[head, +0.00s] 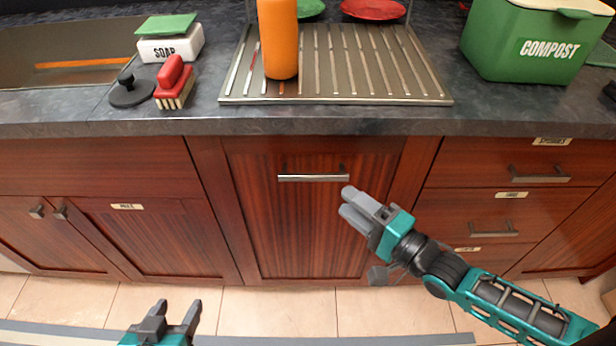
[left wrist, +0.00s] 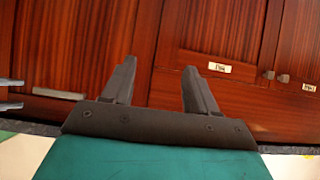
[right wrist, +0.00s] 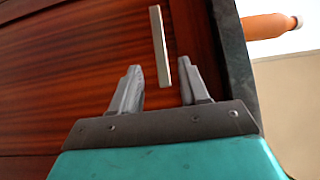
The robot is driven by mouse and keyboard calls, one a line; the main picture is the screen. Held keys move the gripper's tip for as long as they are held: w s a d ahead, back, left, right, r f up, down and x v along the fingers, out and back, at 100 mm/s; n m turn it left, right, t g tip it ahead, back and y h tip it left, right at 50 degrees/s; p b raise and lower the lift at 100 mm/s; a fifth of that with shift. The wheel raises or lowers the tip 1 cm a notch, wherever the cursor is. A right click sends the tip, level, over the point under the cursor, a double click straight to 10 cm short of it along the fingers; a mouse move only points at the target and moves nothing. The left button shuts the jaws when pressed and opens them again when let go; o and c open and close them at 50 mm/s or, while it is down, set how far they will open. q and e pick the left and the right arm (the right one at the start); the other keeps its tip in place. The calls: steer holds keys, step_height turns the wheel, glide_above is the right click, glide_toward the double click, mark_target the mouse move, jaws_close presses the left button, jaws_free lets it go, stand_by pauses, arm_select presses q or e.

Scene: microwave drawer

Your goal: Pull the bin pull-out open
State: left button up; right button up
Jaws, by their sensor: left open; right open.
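The bin pull-out is a dark red wood front (head: 300,220) in the middle of the counter in the head view, flush with the cabinets beside it. Its silver bar handle (head: 313,178) runs level near its top edge. My right gripper (head: 346,202) is open, just below and to the right of the handle. In the right wrist view the handle (right wrist: 160,45) stands ahead of the open right fingers (right wrist: 162,85), with its near end between them in the picture; whether they touch cannot be told. My left gripper (head: 177,308) is open and empty, low at the left over the floor.
Drawers with handles (head: 540,175) are to the right, and cupboard doors with knobs (head: 48,212) to the left. On the counter stand a green compost bin (head: 525,45), an orange bottle (head: 278,40), a drainer (head: 350,65) and a red brush (head: 174,82). The tiled floor (head: 260,305) ahead is clear.

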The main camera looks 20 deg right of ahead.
mark_target(316, 179)
steer(key=b+x, duration=0.1)
steer(key=x, duration=0.9)
steer(key=shift+w+a, duration=0.15)
steer(key=shift+w, duration=0.1)
steer(key=shift+c, duration=0.3)
jaws_close()
